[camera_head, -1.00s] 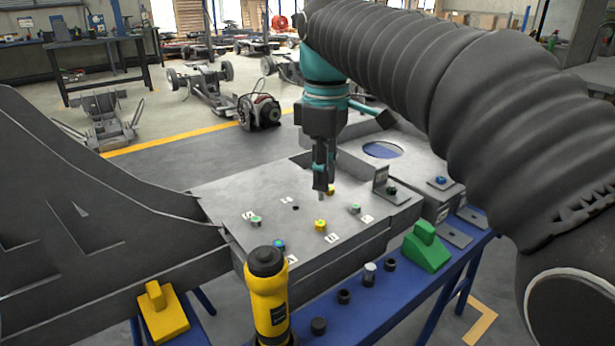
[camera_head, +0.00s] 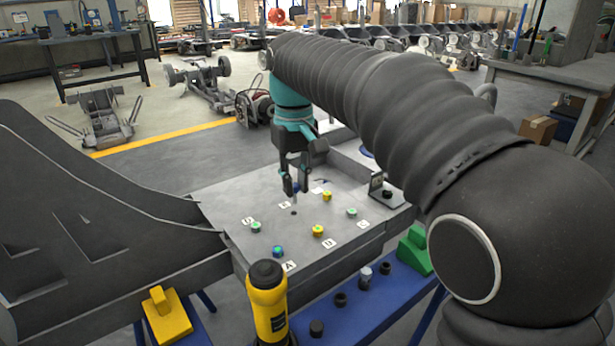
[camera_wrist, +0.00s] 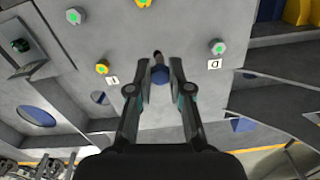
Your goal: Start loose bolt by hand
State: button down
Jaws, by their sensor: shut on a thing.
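My gripper (camera_head: 296,186) is shut on a loose bolt with a blue head (camera_wrist: 160,75), held above the grey chassis plate (camera_head: 234,244). In the head view the bolt is small and partly hidden by the fingers. A dark hole (camera_head: 293,212) lies in the plate just below the fingertips, near a white label. In the wrist view a dark patch shows just beyond the blue head; I cannot tell whether it is the shank or the hole. The bolt appears apart from the plate.
Several seated bolts stand on the plate: green (camera_head: 256,227), yellow (camera_head: 318,231), another yellow (camera_head: 327,196), green (camera_head: 352,212) and blue (camera_head: 278,251). A yellow-black tool (camera_head: 268,305) stands in front. A green block (camera_head: 414,250) and dark sockets (camera_head: 340,299) sit on the blue bench.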

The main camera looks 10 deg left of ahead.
aim_at(295, 187)
jog(key=m, duration=0.1)
jog(key=w+m, duration=0.1)
jog(key=m, duration=0.1)
jog(key=shift+a, duration=0.4)
jog(key=f+n+b, duration=0.2)
jog(key=f+n, duration=0.1)
jog(key=shift+w, duration=0.3)
jog(key=n+p, duration=0.2)
jog(key=n, duration=0.2)
jog(key=shift+r, duration=0.2)
jog(key=shift+w+d+n, duration=0.1)
jog(key=shift+n, duration=1.7)
